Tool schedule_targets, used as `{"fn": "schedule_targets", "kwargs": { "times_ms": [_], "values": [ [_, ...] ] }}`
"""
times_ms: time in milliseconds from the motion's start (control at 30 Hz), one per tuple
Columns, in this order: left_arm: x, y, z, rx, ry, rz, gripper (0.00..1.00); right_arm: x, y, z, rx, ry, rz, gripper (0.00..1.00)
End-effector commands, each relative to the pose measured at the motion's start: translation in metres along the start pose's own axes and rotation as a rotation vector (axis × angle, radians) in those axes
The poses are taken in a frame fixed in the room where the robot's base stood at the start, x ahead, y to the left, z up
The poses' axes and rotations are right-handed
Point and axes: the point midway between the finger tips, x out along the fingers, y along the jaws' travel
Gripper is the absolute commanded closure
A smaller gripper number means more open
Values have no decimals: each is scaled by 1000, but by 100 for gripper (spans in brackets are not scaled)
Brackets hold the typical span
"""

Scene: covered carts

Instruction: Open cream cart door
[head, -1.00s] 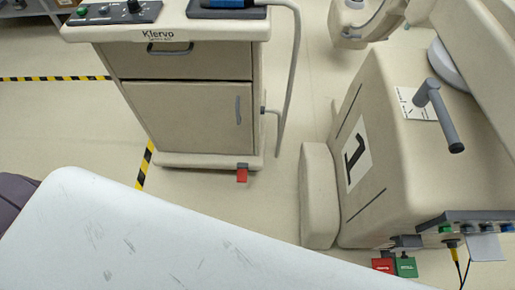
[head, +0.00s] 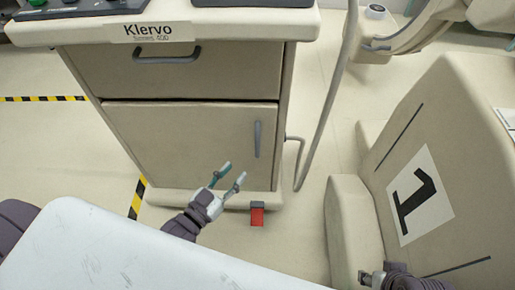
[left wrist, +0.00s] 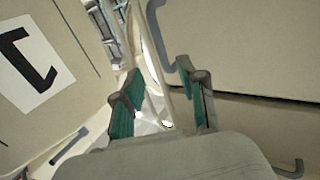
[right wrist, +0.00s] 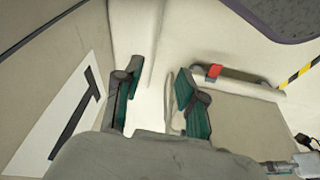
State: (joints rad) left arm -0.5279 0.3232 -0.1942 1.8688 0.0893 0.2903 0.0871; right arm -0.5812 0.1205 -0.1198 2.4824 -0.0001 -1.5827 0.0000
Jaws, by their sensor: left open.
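The cream cart door (head: 190,140) is shut below a drawer, with a vertical grey handle (head: 258,138) near its right edge. My left gripper (head: 233,173) is open and empty in front of the door's lower part, left of and below the handle in the picture. In the left wrist view the door (left wrist: 250,50) and its handle (left wrist: 157,30) lie beyond the open fingers (left wrist: 160,85), apart from them. My right gripper (head: 364,278) is at the lower edge of the head view, by the numbered machine. In the right wrist view its fingers (right wrist: 158,85) are apart and empty.
The machine marked 1 (head: 470,170) stands right of the cart. A red pedal (head: 257,214) sits at the cart's base. A white surface (head: 130,255) fills the lower left. Floor shows between cart and machine.

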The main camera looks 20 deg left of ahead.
Motion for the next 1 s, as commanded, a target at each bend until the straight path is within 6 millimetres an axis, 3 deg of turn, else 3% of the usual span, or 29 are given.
{"fn": "schedule_targets", "kwargs": {
  "times_ms": [300,500,700,1000],
  "values": [
    [70,0,1,0,3,0,59,14,-1,2,0,7,0,60],
    [102,0,2,0,0,-1,59,18,-3,-22,-4,120,-6,60],
    [115,0,2,-1,-3,0,59,18,-5,-38,-6,196,-9,60],
    [117,0,1,-1,-3,0,59,17,-6,-40,-7,205,-10,60]
  ]
}}
